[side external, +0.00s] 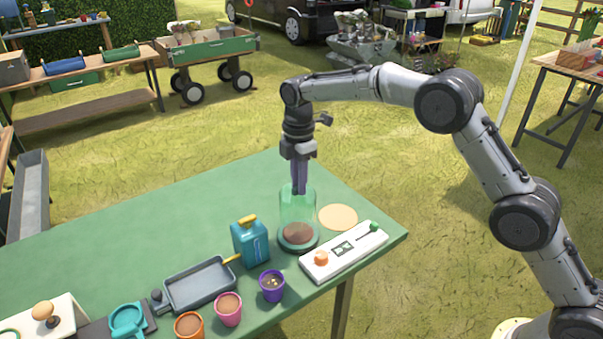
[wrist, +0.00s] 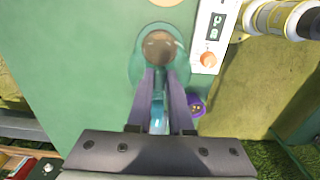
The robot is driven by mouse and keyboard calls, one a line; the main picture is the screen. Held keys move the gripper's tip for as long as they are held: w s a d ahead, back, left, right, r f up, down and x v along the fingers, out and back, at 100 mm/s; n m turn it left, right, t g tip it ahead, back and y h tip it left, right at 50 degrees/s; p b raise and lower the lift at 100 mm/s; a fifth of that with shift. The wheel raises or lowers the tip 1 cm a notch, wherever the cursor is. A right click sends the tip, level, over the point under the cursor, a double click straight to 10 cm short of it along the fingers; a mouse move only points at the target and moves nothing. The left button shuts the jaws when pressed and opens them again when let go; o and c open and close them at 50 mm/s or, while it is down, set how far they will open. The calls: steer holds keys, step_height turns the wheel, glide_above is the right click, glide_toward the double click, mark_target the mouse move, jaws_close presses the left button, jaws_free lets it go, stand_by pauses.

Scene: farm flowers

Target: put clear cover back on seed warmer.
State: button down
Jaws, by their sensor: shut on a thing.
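The clear greenish cover (side external: 297,212) is upright, directly over the seed warmer (side external: 283,245), a round dark-green base with brown soil in it. I cannot tell whether the cover's lower edge touches the base or is slightly above it. My gripper (side external: 299,191) points straight down and is shut on the top of the cover. In the wrist view, my gripper's fingers (wrist: 160,72) reach the cover in front of the brown soil, and the warmer's green ring (wrist: 138,72) shows around it. The exact grip point is hard to see through the clear wall.
A white panel (side external: 325,262) with an orange knob and a green-tipped lever lies right of the warmer. A tan disc (side external: 338,217) is behind it. A blue can (side external: 250,244), purple pot (side external: 272,285) and grey tray (side external: 200,286) stand left and in front. The table's back left is clear.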

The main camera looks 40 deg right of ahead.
mark_target(299, 197)
steer(key=shift+f, duration=2.2)
steer(key=shift+f, duration=0.2)
stand_by(0.5)
steer(key=shift+c, duration=1.3)
jaws_free()
steer(key=shift+r, duration=3.5)
